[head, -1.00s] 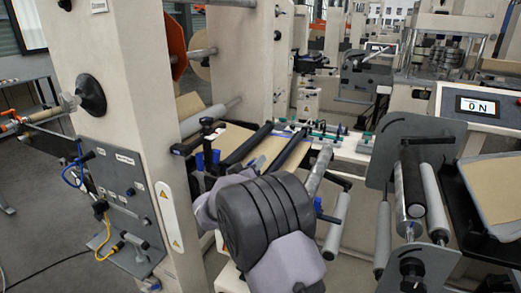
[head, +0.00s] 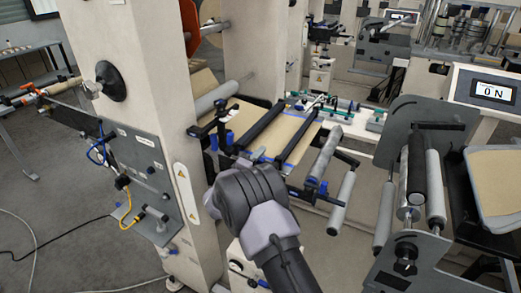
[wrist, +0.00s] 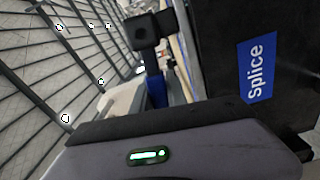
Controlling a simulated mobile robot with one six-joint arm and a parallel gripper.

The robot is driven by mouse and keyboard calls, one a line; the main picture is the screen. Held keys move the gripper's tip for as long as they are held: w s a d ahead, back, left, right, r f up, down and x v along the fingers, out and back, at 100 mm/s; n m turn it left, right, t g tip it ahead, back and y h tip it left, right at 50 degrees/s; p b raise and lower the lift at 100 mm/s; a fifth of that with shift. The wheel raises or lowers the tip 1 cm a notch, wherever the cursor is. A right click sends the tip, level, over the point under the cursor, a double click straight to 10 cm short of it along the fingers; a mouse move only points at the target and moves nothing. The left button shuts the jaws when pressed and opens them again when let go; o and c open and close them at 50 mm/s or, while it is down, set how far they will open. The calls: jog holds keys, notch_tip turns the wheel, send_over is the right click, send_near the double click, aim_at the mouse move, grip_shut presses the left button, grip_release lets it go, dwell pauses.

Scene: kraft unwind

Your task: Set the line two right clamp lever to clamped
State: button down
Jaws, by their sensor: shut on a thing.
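The splice table (head: 262,113) carries brown web under two dark clamp bars, the left one (head: 262,127) and the right one (head: 297,137). Small blue parts show near their front ends. My gripper (head: 217,200) is low in front of the table, mostly hidden behind my dark wrist. A black block on a blue post (wrist: 155,90) stands just beyond.
A dark panel with a blue "Splice" label (wrist: 257,68) is close at right in the wrist view. A cream machine column (head: 165,100) stands left of the arm. Grey rollers (head: 340,203) and a grey side plate (head: 425,125) lie to the right.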

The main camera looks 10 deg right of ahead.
jog(key=shift+f+n, duration=0.5)
jog(key=shift+n, duration=0.3)
jog(key=c, duration=1.3)
grip_release()
jog(key=p+v, duration=0.2)
jog(key=v, duration=1.5)
jog(key=shift+s+a, duration=0.15)
jog(key=shift+r, duration=0.1)
